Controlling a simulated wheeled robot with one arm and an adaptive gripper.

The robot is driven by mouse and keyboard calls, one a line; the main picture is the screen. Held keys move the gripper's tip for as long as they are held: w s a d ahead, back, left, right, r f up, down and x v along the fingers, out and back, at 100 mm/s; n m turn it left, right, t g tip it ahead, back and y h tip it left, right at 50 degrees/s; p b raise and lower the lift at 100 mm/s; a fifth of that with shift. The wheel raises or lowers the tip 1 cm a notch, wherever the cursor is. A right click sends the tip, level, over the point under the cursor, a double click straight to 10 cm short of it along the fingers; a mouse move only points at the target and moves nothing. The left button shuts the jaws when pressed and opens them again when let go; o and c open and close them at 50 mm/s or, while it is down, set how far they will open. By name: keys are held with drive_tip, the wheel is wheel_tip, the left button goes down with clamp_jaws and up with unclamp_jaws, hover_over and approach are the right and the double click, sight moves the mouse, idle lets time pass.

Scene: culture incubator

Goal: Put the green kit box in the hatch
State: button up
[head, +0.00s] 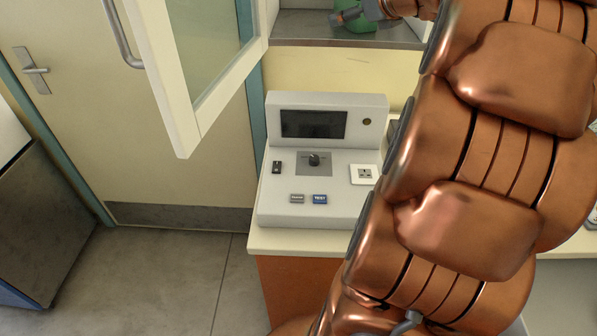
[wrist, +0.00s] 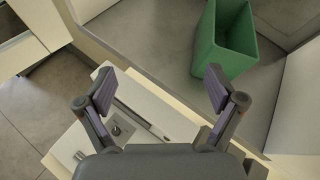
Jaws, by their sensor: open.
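The green kit box (wrist: 222,48) is an open-topped green container. In the wrist view it stands on the grey floor of the hatch (wrist: 160,38), beyond my right-hand finger. In the head view the box (head: 354,18) shows only in part at the top edge, inside the hatch (head: 300,27), partly covered by my gripper. My gripper (wrist: 158,88) is open, with nothing between its fingers. The box is not between the fingers, and I cannot tell whether the right-hand finger touches it.
The white-framed glass door (head: 180,110) of the hatch stands open at the left. A grey console (head: 323,160) with a dark screen, knob and buttons sits on the counter below the hatch. A room door (head: 75,90) is at the left. My arm hides the right side.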

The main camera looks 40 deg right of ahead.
drive_tip(key=s+a+f+n+g+y, duration=0.1)
drive_tip(key=a+f+n+g+y, duration=0.1)
drive_tip(key=a+f+n, duration=0.6)
drive_tip(key=s+a+f+n+g+y, duration=0.2)
drive_tip(key=a+f+n+g, duration=0.1)
drive_tip(key=a, duration=0.8)
drive_tip(key=s+a+f+n+g+y, duration=0.1)
drive_tip(key=a+f+n+g+y, duration=0.1)
drive_tip(key=a+f+n, duration=0.6)
drive_tip(key=s+a+f+n+g+h, duration=0.1)
drive_tip(key=s+a+f+n+g, duration=0.4)
drive_tip(key=s+a, duration=0.45)
drive_tip(key=s+f+n+g+h, duration=0.1)
drive_tip(key=s+f+n, duration=0.1)
drive_tip(key=s+n, duration=0.3)
drive_tip(key=s+f+n+g+h, duration=0.1)
drive_tip(key=s+f+n+h, duration=0.1)
drive_tip(key=s+n, duration=0.4)
drive_tip(key=shift+s+d+f+g, duration=0.25)
drive_tip(key=shift+s+d+g, duration=0.15)
drive_tip(key=shift+s, duration=1.05)
